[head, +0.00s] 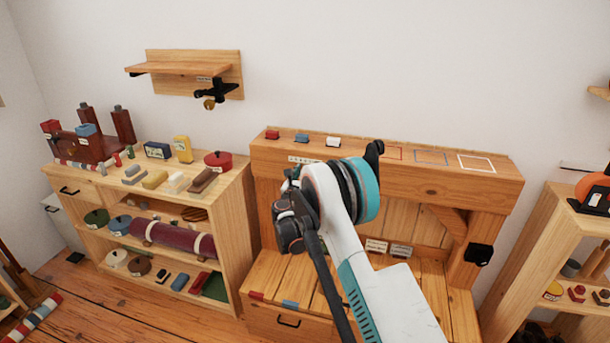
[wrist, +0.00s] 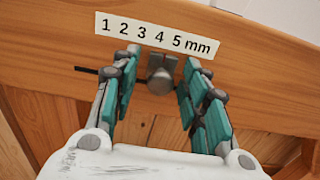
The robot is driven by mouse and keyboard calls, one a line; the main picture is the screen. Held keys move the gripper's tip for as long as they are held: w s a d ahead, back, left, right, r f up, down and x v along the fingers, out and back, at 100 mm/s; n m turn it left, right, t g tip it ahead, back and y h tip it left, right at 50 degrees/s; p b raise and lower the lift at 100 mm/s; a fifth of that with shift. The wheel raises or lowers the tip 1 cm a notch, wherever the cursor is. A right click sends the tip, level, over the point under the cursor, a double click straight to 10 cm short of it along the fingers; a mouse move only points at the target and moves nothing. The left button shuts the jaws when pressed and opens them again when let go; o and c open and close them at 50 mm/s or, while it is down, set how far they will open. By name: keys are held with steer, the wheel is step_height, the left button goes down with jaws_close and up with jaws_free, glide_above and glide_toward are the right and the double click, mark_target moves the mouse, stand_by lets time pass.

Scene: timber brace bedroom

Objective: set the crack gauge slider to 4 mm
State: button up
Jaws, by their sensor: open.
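The crack gauge's white scale label (wrist: 158,36), reading 1 to 5 mm, is fixed to the wooden beam and also shows small in the head view (head: 303,160). Below it is the slider, a round grey knob (wrist: 160,81) with a dark pointer piece above. The pointer sits roughly under the space between 4 and 5; the tilted view leaves the exact reading unclear. A dark slot end shows left of the fingers. My gripper (wrist: 162,66) is open, its teal-padded fingers either side of the knob, with visible gaps. In the head view my arm hides the slider.
The beam (head: 440,185) tops a wooden bench unit with small coloured blocks (head: 302,138) and outlined squares along it. A shelf of goods (head: 235,215) stands left and another shelf (head: 545,240) right. A black box (head: 478,254) sits on the right post.

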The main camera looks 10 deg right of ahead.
steer(key=v, duration=1.2)
steer(key=s+d+r+m+g+y, duration=0.1)
steer(key=s+d+r+m+g, duration=0.25)
steer(key=s+r+m, duration=0.5)
steer(key=s+d+r+m+g+y, duration=0.2)
steer(key=s+d+r+m, duration=0.2)
steer(key=s+r+m, duration=0.45)
steer(key=s+a+m+g+y, duration=0.1)
steer(key=s+m, duration=0.3)
steer(key=s, duration=0.6)
steer(key=s+a+f+m+g+y, duration=0.1)
steer(key=s+a+m+y, duration=0.2)
steer(key=s, duration=0.8)
steer(key=s+a+f+m+g+y, duration=0.1)
steer(key=s+a+m+y, duration=0.1)
steer(key=s+m, duration=0.4)
steer(key=s, duration=0.5)
steer(key=shift+f, duration=0.1)
stand_by(0.6)
